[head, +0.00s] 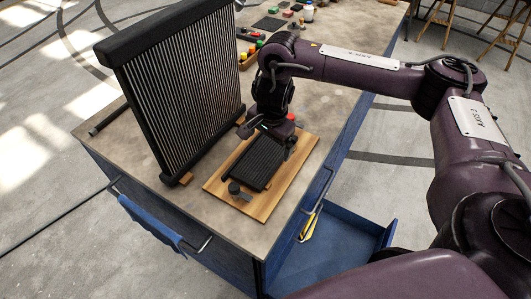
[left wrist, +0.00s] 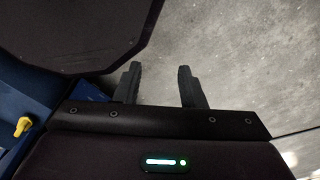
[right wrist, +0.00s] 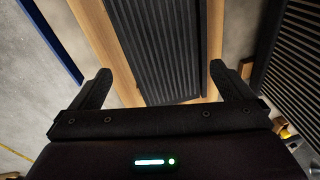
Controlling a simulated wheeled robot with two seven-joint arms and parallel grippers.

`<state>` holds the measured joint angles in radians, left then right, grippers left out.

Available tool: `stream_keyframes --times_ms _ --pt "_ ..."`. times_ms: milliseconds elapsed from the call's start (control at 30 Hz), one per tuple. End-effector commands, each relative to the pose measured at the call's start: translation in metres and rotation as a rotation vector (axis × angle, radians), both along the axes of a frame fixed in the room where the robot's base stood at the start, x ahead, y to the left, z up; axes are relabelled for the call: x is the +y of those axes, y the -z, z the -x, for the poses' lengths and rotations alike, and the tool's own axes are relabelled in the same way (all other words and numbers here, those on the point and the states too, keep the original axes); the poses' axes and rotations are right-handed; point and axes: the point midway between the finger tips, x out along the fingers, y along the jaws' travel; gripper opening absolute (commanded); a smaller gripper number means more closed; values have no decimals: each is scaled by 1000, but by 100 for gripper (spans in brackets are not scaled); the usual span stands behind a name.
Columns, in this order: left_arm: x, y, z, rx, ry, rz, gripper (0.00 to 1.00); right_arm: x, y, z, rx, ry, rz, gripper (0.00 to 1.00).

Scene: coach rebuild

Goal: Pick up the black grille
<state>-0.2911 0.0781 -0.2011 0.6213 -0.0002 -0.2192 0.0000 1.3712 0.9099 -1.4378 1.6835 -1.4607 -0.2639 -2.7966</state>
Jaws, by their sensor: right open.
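The black grille (head: 256,165), a small ribbed panel, lies flat on a wooden board (head: 263,206) on the workbench. It also shows between the fingers in the right wrist view (right wrist: 167,50). My right gripper (head: 268,143) is open over the grille's far end, one finger to each side. Whether a finger touches it cannot be told. In the right wrist view my right gripper (right wrist: 160,70) holds nothing. My left gripper shows only in the left wrist view (left wrist: 158,75); its fingers are apart and empty over the grey floor.
A tall black finned radiator (head: 180,85) stands on the bench just left of the board. A small dark round part (head: 236,189) sits at the board's near end. An open blue drawer (head: 335,255) juts out at the bench's right side. Small coloured items lie farther back.

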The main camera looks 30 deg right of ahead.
Motion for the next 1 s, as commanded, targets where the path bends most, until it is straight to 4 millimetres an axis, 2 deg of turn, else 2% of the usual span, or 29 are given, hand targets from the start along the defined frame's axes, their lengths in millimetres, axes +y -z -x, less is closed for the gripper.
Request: stream_keyframes --times_ms 33,100,200,333,533,733,767,1000 --pt "4 2 13 19 1 -5 36 0 4 0 1 0 -1 100" --pt "8 4 26 38 1 -10 36 1 8 -1 2 1 -2 100" --pt "10 6 33 47 2 -14 36 3 21 -2 5 2 -2 100" --pt "9 7 26 36 1 -11 36 5 36 -4 4 2 -2 100" --pt "1 6 -5 -9 -1 -1 36 3 53 -9 0 2 -1 100" --pt "-2 6 -3 -6 -3 4 36 3 53 -9 -1 1 -1 100" --pt "-2 6 -1 -3 -3 3 36 3 53 -9 -1 1 -1 99" --pt "-1 8 13 17 -3 1 36 3 53 -9 -1 1 -1 67"
